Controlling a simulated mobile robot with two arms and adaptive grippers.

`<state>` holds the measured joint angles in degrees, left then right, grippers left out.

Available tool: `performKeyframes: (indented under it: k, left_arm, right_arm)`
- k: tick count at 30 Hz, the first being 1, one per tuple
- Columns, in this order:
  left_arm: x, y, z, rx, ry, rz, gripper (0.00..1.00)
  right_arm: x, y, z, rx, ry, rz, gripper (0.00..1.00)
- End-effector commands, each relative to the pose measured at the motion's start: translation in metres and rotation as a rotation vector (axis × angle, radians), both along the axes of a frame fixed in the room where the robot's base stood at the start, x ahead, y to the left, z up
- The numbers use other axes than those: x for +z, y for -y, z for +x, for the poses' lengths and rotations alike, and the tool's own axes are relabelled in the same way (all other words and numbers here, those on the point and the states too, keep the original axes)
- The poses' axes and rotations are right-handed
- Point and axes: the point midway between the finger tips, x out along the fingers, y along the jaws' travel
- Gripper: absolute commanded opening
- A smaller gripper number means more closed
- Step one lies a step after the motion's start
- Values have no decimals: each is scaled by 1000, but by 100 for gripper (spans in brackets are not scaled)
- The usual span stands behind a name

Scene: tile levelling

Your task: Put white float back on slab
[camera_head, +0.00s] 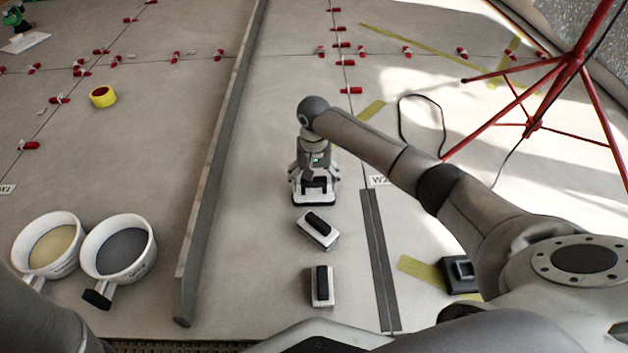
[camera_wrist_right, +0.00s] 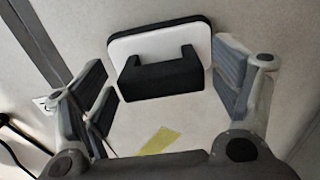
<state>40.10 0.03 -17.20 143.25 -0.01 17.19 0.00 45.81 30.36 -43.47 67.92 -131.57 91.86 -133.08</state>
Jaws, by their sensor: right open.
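A white float with a black handle (camera_head: 316,201) lies on the grey slab (camera_head: 262,240), below my right gripper (camera_head: 314,180). In the right wrist view the float (camera_wrist_right: 150,44) shows a white plate with a dark rim. My right gripper (camera_wrist_right: 165,75) is open there, with its fingers on either side of the black handle (camera_wrist_right: 160,78) and a visible gap to it. Whether the float's underside lies flat is hidden. My left gripper is not in view.
Two similar black-handled blocks (camera_head: 318,229) (camera_head: 322,287) lie nearer. A long grey straightedge (camera_head: 215,165) runs left of them. Two white buckets (camera_head: 48,246) (camera_head: 119,248) stand at left. A red tripod (camera_head: 535,125) and cable (camera_head: 402,118) are at right.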

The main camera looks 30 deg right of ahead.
Motion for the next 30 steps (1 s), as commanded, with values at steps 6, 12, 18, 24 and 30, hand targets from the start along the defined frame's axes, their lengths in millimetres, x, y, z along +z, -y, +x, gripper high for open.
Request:
performKeyframes:
  k: [6,12,18,24,30]
  left_arm:
    - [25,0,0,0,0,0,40]
    - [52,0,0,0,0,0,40]
    - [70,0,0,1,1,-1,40]
    - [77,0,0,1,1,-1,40]
    - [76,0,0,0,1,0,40]
  right_arm:
    - [35,0,1,2,3,-1,84]
    - [77,0,1,1,3,0,84]
    - [108,0,1,0,2,0,84]
    - [120,0,0,1,0,0,84]
    - [121,-1,0,1,0,0,84]
